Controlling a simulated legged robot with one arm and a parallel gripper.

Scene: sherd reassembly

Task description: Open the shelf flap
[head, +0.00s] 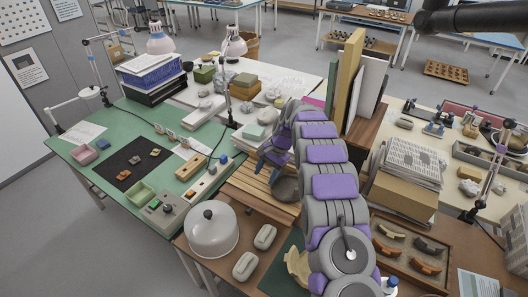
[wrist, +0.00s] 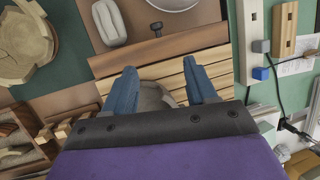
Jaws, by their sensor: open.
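The slatted wooden flap (head: 256,184) lies between the green table and the brown board in the head view. In the wrist view its light slats (wrist: 172,73) run across, bordered by a darker brown strip. My gripper (wrist: 160,66) is open and empty, its two blue fingers apart over the slats. In the head view my gripper (head: 272,160) is above the far end of the slats, partly hidden by my arm. A grey rounded object (wrist: 150,97) shows between the fingers, low in the wrist view. I cannot tell whether the fingers touch the slats.
A white dome with a dark knob (head: 211,232) and two pale oblong blocks (head: 265,237) stand near the slats. A control box (head: 166,214) sits on the green table. Tall boards (head: 350,75) stand upright beyond my arm. A sherd tray (head: 408,250) lies to the right.

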